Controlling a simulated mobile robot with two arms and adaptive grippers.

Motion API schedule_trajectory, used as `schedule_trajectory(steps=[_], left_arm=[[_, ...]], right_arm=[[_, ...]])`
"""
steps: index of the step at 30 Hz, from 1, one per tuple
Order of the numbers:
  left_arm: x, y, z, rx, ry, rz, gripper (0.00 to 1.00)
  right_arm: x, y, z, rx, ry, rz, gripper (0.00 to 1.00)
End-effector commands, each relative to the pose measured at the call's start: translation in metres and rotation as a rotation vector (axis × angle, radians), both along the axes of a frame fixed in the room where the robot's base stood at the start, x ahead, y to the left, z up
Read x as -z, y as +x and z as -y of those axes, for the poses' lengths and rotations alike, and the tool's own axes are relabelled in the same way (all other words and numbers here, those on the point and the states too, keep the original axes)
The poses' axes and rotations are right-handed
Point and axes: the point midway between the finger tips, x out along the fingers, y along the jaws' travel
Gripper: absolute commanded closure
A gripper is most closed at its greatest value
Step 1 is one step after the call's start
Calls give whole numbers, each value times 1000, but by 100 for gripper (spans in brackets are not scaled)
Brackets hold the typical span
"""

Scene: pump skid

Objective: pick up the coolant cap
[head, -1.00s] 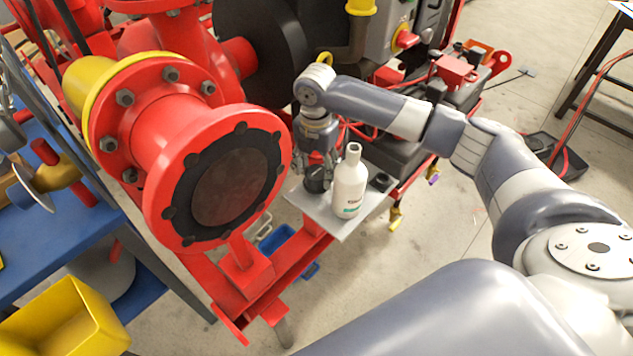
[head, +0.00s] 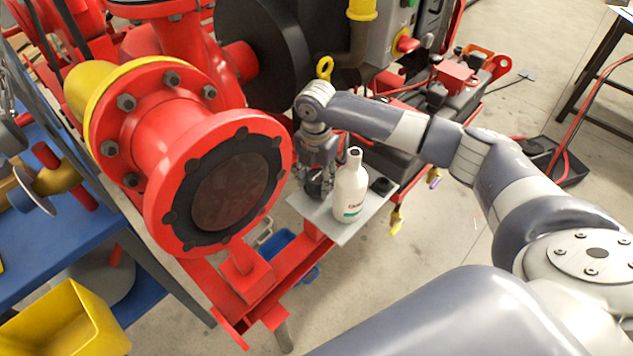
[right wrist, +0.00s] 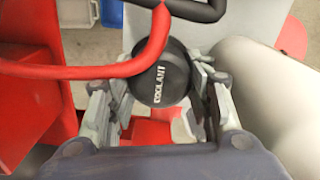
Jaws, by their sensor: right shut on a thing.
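The coolant cap (right wrist: 160,75) is a round black cap with "COOLANT" lettering in the right wrist view. My right gripper (right wrist: 158,95) has its fingers on both sides of the cap and is shut on it. In the head view my right gripper (head: 318,185) points down at the left part of a small grey tray (head: 342,236), beside a white bottle (head: 350,188). There the fingers mostly hide the cap. I cannot tell whether the cap still touches the tray. My left gripper is not in view.
A dark round piece (head: 382,186) lies on the tray right of the bottle. The large red flange (head: 222,195) stands close left of my right gripper. A red hose (right wrist: 75,72) crosses the right wrist view near the cap. Open floor lies right of the tray.

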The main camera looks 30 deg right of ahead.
Motion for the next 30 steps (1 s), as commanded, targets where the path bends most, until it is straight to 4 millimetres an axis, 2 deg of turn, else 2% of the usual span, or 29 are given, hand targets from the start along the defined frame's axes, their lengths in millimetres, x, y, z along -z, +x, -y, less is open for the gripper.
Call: schedule_trajectory(steps=[5,15,19,24,30], left_arm=[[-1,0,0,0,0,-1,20],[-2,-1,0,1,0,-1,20],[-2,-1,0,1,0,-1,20],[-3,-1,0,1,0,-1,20],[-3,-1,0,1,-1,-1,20]], right_arm=[[-28,2,0,1,2,7,82],[-119,2,-1,0,3,7,82],[-148,2,-1,0,2,6,82],[-170,1,0,1,2,3,82],[-178,1,0,1,1,0,82]])
